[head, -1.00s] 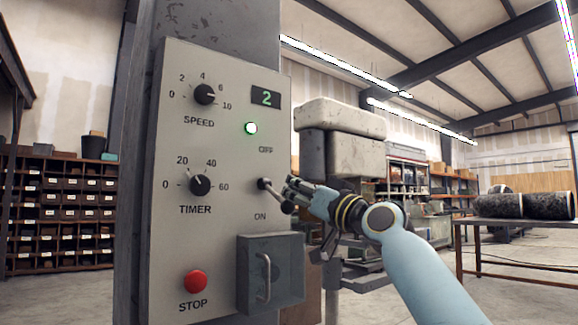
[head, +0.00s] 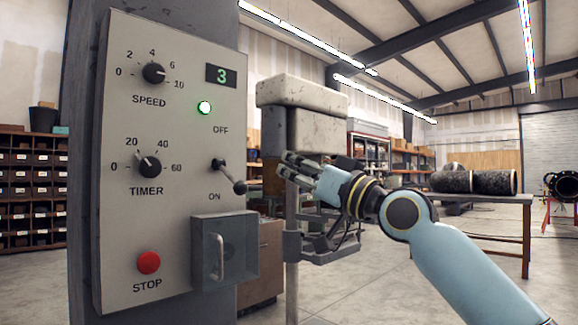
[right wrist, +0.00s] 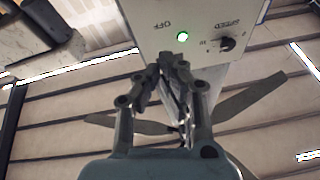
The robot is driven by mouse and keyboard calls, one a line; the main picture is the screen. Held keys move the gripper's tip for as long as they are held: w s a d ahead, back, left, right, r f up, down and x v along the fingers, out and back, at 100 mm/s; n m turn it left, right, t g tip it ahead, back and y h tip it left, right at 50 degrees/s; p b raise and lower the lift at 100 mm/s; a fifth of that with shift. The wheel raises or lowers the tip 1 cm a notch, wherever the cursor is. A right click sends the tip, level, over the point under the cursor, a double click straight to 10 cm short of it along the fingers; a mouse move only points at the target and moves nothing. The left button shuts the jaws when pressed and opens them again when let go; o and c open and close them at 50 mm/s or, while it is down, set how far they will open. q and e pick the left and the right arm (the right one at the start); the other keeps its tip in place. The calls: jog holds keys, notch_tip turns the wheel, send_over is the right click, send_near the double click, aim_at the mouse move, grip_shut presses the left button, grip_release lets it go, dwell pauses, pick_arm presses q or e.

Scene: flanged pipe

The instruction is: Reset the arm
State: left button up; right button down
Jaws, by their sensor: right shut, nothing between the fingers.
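My right gripper (head: 290,166) is shut and empty in the head view, to the right of the control panel (head: 125,220) and apart from it. The right wrist view shows its fingers (right wrist: 172,65) closed together below the panel's green lamp. The panel's toggle lever (head: 230,178) sits between the OFF and ON labels, its knob pointing right and down toward ON. The green lamp (head: 204,108) is lit, and the display (head: 221,76) reads 3. My left gripper is not in view.
The panel carries a speed knob (head: 154,73), a timer knob (head: 149,166), a red stop button (head: 149,262) and a grey box with a handle (head: 224,250). A grey machine (head: 300,115) stands behind my gripper.

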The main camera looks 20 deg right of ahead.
jog(key=d+f+m+g+h, duration=0.3)
jog(key=f+m+g+h, duration=0.15)
jog(key=f, duration=2.45)
jog(key=s+d+f+g+h, duration=0.15)
jog(key=s+f, duration=0.25)
jog(key=f, duration=0.4)
jog(key=s+f+g, duration=0.2)
jog(key=s+f, duration=0.1)
jog(key=f, duration=0.6)
jog(key=s+d+f+g+h, duration=0.1)
jog(key=s+f, duration=0.3)
jog(key=f, duration=0.4)
jog(key=s+f+g+h, duration=0.1)
jog(key=s+f+g, duration=0.4)
jog(key=s+f, duration=1.45)
jog(key=s+f+n+g, duration=0.1)
jog(key=s+f, duration=0.3)
jog(key=s, duration=1)
jog(key=s+f+n+g+h, duration=0.1)
jog(key=s+f+g, duration=0.3)
jog(key=s, duration=1)
jog(key=shift+f+g, duration=0.3)
jog(key=shift+f, duration=0.05)
